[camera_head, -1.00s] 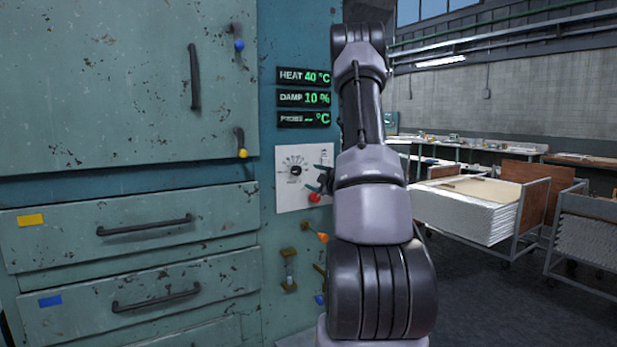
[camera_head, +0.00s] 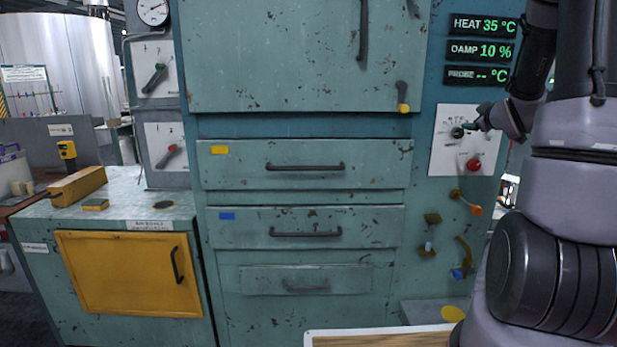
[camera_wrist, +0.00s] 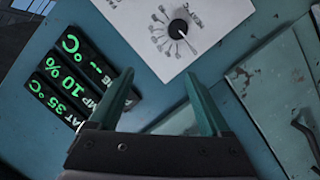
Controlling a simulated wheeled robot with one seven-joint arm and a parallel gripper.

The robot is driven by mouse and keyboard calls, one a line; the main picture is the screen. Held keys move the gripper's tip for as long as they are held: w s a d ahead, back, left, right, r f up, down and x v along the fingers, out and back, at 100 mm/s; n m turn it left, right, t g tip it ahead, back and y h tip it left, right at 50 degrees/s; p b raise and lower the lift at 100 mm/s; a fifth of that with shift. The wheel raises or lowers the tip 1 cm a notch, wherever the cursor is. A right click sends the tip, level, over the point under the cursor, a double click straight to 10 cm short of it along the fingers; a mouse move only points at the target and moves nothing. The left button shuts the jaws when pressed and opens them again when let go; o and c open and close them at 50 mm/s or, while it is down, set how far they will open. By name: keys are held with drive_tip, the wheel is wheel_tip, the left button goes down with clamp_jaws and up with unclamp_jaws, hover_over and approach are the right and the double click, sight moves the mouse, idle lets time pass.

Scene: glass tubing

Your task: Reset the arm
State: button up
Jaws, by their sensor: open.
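My arm stands on the right of the head view, bent toward the control panel of a green cabinet. My gripper (camera_head: 478,125) is small and partly dark there, in front of the white dial plate (camera_head: 447,158). In the wrist view my gripper (camera_wrist: 160,100) is open, with two green fingers apart and nothing between them. The black dial knob (camera_wrist: 178,29) shows beyond the fingertips, apart from them. In the head view the knob (camera_head: 458,132) is just left of the gripper; whether they touch there is unclear.
The displays (camera_head: 482,50) read HEAT 35, DAMP 10 and PROBE blank. A red button (camera_head: 473,165) and levers (camera_head: 465,202) sit below the dial. The cabinet has closed drawers (camera_head: 305,168). A yellow-doored counter (camera_head: 128,272) stands left. A wooden-topped tray (camera_head: 380,340) is at the bottom.

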drive_tip(key=s+a+r+m+g+y, duration=0.2)
drive_tip(key=s+a+m+g, duration=0.2)
drive_tip(key=s+a, duration=0.9)
drive_tip(key=s+a+r+m+g+y, duration=0.3)
drive_tip(key=s+a+m, duration=0.4)
drive_tip(key=s+a, duration=0.7)
drive_tip(key=s+g, duration=0.1)
drive_tip(key=s, duration=0.4)
drive_tip(key=shift+s+g, duration=0.3)
drive_tip(key=shift+g, duration=0.1)
drive_tip(key=shift+d, duration=0.1)
